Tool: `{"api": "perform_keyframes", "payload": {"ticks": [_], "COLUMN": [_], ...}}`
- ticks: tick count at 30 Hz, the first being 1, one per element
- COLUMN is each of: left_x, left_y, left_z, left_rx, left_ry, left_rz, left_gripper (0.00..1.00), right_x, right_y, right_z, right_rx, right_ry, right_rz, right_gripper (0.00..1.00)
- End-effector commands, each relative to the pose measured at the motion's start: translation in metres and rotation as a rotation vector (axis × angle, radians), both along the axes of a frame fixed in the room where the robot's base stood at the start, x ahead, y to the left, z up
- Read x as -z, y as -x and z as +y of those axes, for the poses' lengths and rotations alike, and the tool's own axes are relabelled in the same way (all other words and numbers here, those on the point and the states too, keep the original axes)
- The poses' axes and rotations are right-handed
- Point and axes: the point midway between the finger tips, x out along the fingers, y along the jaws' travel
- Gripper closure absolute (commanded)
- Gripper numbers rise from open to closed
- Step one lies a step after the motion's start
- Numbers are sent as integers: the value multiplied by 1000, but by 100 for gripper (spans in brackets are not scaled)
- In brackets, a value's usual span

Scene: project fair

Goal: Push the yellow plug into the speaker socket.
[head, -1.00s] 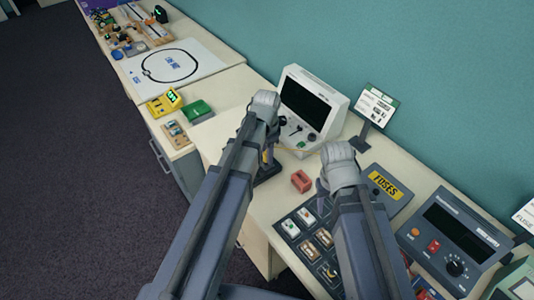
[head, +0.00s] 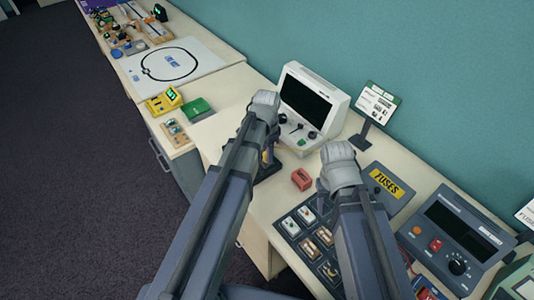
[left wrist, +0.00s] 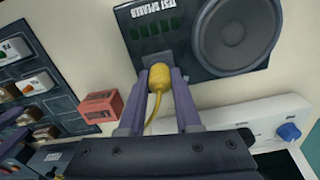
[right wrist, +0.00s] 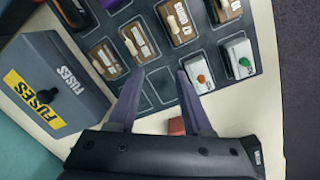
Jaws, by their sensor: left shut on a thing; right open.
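The yellow plug (left wrist: 159,77) is between the fingers of my left gripper (left wrist: 160,72), which is shut on it. Its yellow cable hangs back toward the wrist. The dark test speaker panel (left wrist: 150,58) with its round speaker cone (left wrist: 238,35) lies just beyond the plug in the left wrist view. The plug's tip is at or over the panel's near edge; I cannot tell whether it touches. The socket is not visible. In the head view my left arm hides most of the speaker. My right gripper (right wrist: 157,73) is open and empty above the dark component tray (right wrist: 155,95).
A red block (left wrist: 100,106) lies between the speaker and the tray. A white console (head: 312,100) stands behind my left gripper. A grey fuses box (right wrist: 62,85) is beside my right gripper. A sign on a stand (head: 376,104) is near the wall.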

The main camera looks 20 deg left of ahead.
Motion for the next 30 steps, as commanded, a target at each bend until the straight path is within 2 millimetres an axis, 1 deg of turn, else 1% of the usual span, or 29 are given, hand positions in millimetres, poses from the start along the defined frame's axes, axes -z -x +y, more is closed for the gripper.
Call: {"api": "perform_keyframes", "payload": {"ticks": [2, 3, 12, 17, 25, 30], "left_x": [2, 1, 1, 1, 1, 1], "left_y": [0, 0, 0, 0, 0, 0], "left_z": [0, 0, 0, 0, 0, 0], "left_rx": [0, 0, 0, 0, 0, 0], "left_ry": [0, 0, 0, 0, 0, 0], "left_rz": [0, 0, 0, 0, 0, 0], "left_gripper": [100, 66, 33, 33, 4, 3], "right_x": [2, 1, 1, 1, 1, 1], "right_y": [0, 0, 0, 0, 0, 0], "right_z": [0, 0, 0, 0, 0, 0], "right_rx": [0, 0, 0, 0, 0, 0], "right_ry": [0, 0, 0, 0, 0, 0], "right_rz": [0, 0, 0, 0, 0, 0], "right_gripper": [50, 50, 50, 50, 50, 50]}}
